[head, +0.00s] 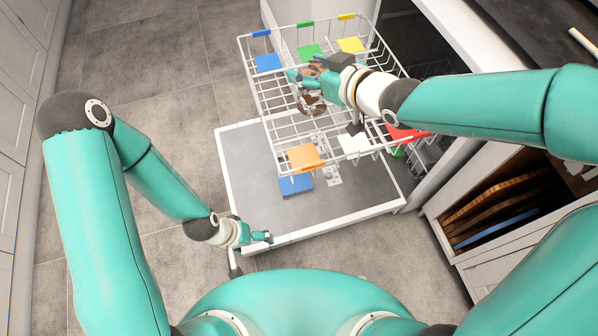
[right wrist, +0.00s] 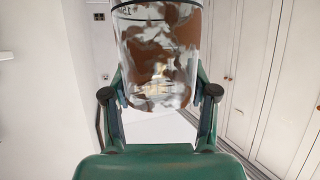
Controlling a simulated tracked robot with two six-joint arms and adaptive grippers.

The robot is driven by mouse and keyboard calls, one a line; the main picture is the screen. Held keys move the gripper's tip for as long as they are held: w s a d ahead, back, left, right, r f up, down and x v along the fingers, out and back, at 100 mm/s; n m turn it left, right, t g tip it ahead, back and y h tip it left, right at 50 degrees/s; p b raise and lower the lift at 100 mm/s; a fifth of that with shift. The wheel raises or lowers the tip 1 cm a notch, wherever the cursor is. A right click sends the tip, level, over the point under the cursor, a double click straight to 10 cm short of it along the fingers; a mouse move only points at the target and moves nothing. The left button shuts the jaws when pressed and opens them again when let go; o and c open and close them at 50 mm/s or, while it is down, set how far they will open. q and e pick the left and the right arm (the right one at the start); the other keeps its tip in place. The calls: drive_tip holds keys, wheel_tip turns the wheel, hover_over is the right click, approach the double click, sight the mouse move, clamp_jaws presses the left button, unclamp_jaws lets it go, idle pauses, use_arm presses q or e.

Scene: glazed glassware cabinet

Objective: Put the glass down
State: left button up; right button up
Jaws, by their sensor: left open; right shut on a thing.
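A clear glass with brown smears (head: 312,104) is in my right gripper (head: 303,78), above the white wire rack (head: 254,88). The rack carries coloured squares: blue (head: 268,63), green (head: 310,51), yellow (head: 351,44), orange (head: 306,157), white (head: 353,144) and red (head: 405,132), the last partly hidden by my right arm. My left gripper (head: 252,254) is open and empty near the door's front edge.
The rack is pulled out over a lowered grey door with white edges (head: 250,190). A blue square (head: 295,185) shows below the orange one. At the right, an open cabinet holds several upright boards (head: 495,208). The tiled floor (head: 150,70) at the left is clear.

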drive_tip(key=s+b, duration=0.1)
drive_tip(key=s+a+b, duration=0.1)
drive_tip(key=b, duration=0.1)
drive_tip(key=shift+a+f+n+g+y, duration=0.1)
drive_tip(key=shift+a+n+g+y, duration=0.2)
drive_tip(key=shift+n+y, duration=0.1)
drive_tip(key=shift+f, duration=0.15)
use_arm(q)
wheel_tip(320, 180, down, 18)
drive_tip(key=b, duration=1.3)
use_arm(e)
drive_tip(key=shift+f, duration=9.7)
drive_tip(key=shift+s+f, duration=0.1)
drive_tip(key=shift+f, duration=0.1)
drive_tip(key=o, duration=1.3)
drive_tip(key=shift+r, duration=0.1)
